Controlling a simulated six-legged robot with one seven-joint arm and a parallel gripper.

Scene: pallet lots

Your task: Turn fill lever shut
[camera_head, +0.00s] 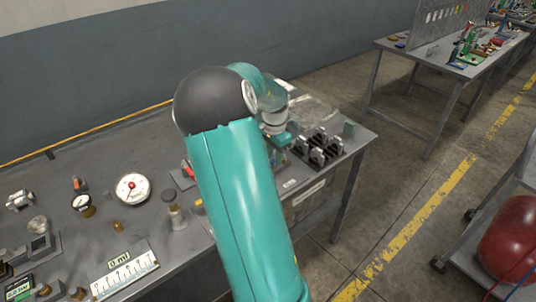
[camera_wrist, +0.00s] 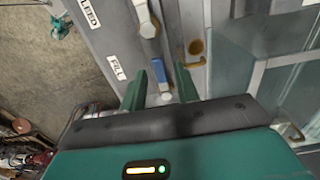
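The fill lever (camera_wrist: 158,69) shows in the wrist view as a short blue handle on a grey panel, beside a white FILL label (camera_wrist: 117,67). A pale round end lies just below the blue part. My gripper (camera_wrist: 160,80) has its two green fingers apart, one on each side of the lever. I see a gap between the fingers and the blue handle, and cannot tell whether either finger touches it. In the head view my arm covers the lever, and only a bit of the wrist shows over the bench's right end.
A second, white-grey lever (camera_wrist: 147,25) sits further up the panel near another label (camera_wrist: 89,13). Brass fittings (camera_wrist: 195,48) lie close to the right finger. On the bench (camera_head: 150,215) are a dial gauge (camera_head: 132,188) and black clamp-like parts (camera_head: 319,148).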

